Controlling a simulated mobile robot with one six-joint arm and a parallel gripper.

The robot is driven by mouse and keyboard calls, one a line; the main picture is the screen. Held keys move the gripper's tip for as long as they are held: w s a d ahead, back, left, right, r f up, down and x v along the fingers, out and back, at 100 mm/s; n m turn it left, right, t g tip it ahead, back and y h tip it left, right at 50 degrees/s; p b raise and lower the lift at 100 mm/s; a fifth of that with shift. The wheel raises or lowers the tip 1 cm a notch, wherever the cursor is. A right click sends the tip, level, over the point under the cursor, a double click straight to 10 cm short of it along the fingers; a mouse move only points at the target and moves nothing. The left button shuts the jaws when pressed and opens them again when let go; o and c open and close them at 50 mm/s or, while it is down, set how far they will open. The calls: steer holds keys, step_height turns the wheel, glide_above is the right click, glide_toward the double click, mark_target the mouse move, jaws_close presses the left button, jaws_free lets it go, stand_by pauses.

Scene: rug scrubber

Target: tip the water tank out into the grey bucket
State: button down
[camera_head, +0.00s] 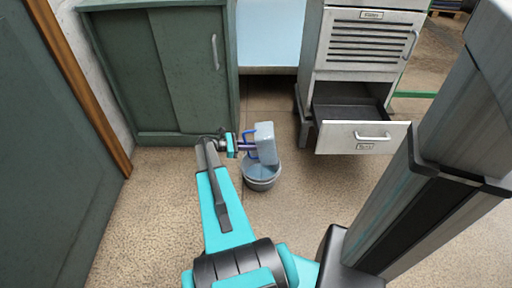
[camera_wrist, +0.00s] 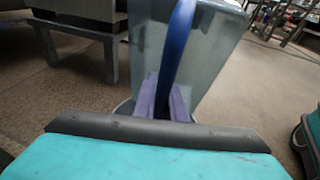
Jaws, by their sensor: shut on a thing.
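The water tank (camera_head: 267,143) is a pale translucent blue-grey box with a blue handle. In the head view it is held tilted, directly over the grey bucket (camera_head: 261,184). The bucket stands on the floor, and its rim is partly hidden by the tank. My gripper (camera_head: 246,145) is shut on the tank's blue handle from the left. In the wrist view the purple fingers of my gripper (camera_wrist: 163,98) close around the blue handle, with the tank (camera_wrist: 205,55) behind it. No falling water can be made out, and the bucket's contents are hard to see.
A green cabinet (camera_head: 165,75) stands behind, left of the bucket. A grey drawer unit (camera_head: 365,50) stands at the back right, its lowest drawer (camera_head: 362,135) pulled out. A green door (camera_head: 45,140) is at the left. The floor (camera_head: 135,225) around the bucket is clear.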

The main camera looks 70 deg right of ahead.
steer(key=w+a, duration=0.2)
steer(key=w, duration=0.1)
steer(key=shift+w+a+b, duration=0.1)
steer(key=shift+a+b, duration=0.2)
steer(key=shift+b, duration=0.05)
steer(key=shift+w, duration=0.1)
stand_by(0.3)
